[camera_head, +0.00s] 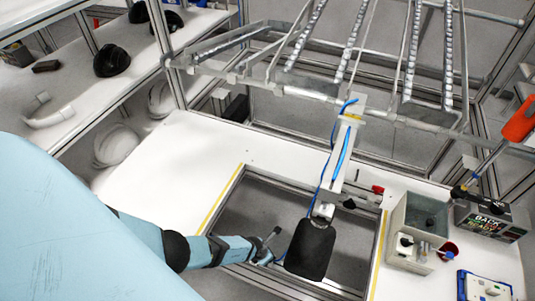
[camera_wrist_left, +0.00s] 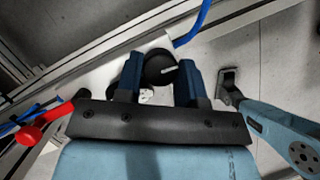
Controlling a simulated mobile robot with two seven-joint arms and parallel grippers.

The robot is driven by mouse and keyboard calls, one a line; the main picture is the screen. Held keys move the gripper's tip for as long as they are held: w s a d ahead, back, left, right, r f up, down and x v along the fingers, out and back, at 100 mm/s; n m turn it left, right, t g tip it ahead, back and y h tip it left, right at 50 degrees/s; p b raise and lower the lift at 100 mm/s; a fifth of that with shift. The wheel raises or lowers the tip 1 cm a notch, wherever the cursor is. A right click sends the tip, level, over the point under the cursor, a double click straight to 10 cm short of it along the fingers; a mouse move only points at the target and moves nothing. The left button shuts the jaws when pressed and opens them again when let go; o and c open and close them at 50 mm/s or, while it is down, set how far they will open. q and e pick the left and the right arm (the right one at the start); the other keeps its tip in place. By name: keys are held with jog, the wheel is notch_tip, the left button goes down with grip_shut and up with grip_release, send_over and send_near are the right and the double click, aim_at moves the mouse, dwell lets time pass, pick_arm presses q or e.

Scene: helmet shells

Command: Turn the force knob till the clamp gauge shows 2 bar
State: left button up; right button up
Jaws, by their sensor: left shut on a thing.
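In the left wrist view, a round black knob (camera_wrist_left: 160,68) with a white pointer line sits between the two dark blue fingers of my left gripper (camera_wrist_left: 160,75). The fingers are shut on it from both sides. A small pale face (camera_wrist_left: 147,97) shows behind the black plate of the gripper; I cannot tell whether it is the gauge, and no reading is legible. In the head view, my left arm (camera_head: 230,248) reaches in from the left over the frame opening, beside a black rounded part (camera_head: 310,248); the fingers and knob cannot be made out there.
A post with blue tubing (camera_head: 345,145) stands over the opening. To the right are a grey box (camera_head: 418,225), a labelled dark box (camera_head: 490,222) and an orange-handled tool (camera_head: 518,122). A metal rack (camera_head: 370,95) spans the back. The white table (camera_head: 190,165) is clear left of the opening.

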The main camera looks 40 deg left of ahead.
pick_arm(q)
jog(key=shift+n+p, duration=0.3)
jog(key=shift+n, duration=0.3)
jog(key=o, duration=0.9)
jog(key=shift+w, duration=0.1)
